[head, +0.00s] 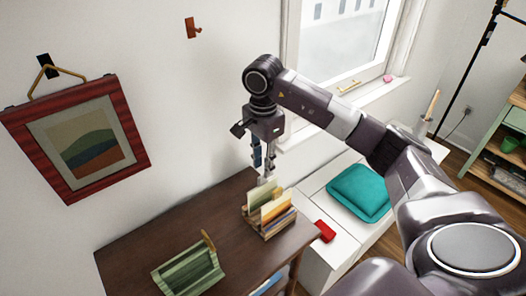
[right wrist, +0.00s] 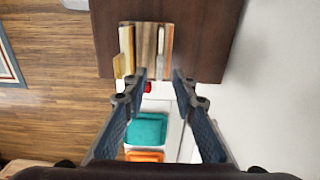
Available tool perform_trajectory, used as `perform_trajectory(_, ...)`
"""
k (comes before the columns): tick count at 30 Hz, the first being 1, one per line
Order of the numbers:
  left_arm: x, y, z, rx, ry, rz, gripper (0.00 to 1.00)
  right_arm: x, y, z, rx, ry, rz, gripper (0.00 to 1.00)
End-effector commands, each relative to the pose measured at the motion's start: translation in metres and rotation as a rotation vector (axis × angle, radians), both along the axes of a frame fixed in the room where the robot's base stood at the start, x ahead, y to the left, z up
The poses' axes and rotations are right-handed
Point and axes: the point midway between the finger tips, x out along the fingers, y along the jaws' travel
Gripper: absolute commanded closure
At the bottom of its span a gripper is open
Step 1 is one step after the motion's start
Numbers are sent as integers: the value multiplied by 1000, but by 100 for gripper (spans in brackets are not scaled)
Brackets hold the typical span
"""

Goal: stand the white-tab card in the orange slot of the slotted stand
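The slotted stand (head: 254,224) is a small wooden rack on the dark wooden surface, holding several upright cards in yellow, cream and other colours. A pale card (head: 273,208) stands among them; I cannot tell which card has the white tab or which slot is orange. My right gripper (head: 264,176) hangs fingers down just above the back of the stand. In the right wrist view its two fingertips (right wrist: 160,76) are apart with nothing visible between them, and the cards stand beyond them. My left gripper is out of view.
A green slatted holder (head: 188,270) stands on the dark cabinet top (head: 150,248) to the left. A red object (head: 325,231) and a teal cushion (head: 360,192) lie on the white bench to the right. The wall is close behind the gripper.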

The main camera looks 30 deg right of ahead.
Motion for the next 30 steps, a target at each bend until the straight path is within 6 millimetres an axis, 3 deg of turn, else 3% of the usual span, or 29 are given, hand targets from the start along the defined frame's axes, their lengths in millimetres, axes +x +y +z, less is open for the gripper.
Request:
perform_trajectory(6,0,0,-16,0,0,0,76,1,0,44,0,-5,0,75)
perform_trajectory(12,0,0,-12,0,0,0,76,0,0,65,0,-1,1,75)
perform_trajectory(30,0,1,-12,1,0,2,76,0,0,70,1,1,0,75)
